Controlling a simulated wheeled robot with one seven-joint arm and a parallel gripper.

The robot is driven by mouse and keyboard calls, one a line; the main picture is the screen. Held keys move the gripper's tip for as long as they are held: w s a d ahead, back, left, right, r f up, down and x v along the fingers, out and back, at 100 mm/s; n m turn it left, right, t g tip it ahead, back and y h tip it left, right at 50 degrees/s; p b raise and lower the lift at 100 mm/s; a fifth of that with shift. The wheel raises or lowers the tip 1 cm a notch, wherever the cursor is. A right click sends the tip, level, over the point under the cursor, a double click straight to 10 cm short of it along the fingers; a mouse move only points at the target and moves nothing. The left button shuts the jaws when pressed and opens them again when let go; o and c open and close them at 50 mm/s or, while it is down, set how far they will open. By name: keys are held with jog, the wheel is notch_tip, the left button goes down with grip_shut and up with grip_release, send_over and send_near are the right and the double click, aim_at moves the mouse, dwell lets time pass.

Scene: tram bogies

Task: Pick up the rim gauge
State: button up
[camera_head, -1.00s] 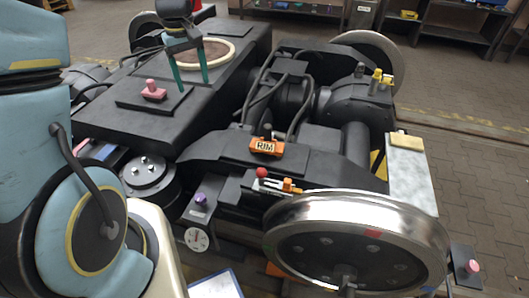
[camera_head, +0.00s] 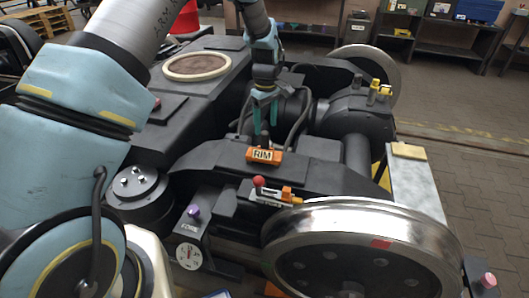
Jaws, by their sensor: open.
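The rim gauge (camera_head: 263,155) is a small orange block with a pale label reading "RIM". It lies on the dark bogie frame (camera_head: 330,172), near the middle of the view. My gripper (camera_head: 265,128) has green fingers pointing down, open and empty. The fingers show just behind and above the rim gauge in the picture. A gap to it cannot be made out clearly, and I cannot tell the exact height of the fingertips.
A red-knobbed fitting with orange parts (camera_head: 272,192) sits in front of the gauge, near the shiny wheel (camera_head: 360,245). Dark hoses (camera_head: 302,122) rise behind. A purple-knobbed piece (camera_head: 194,212) and a dial (camera_head: 187,256) are at front left. Yellow fittings (camera_head: 378,90) stand at back right.

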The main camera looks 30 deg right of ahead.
aim_at(265, 132)
jog(key=shift+w+f+p, duration=0.1)
jog(key=shift+f+p, duration=0.5)
jog(key=shift+f, duration=1.75)
grip_shut()
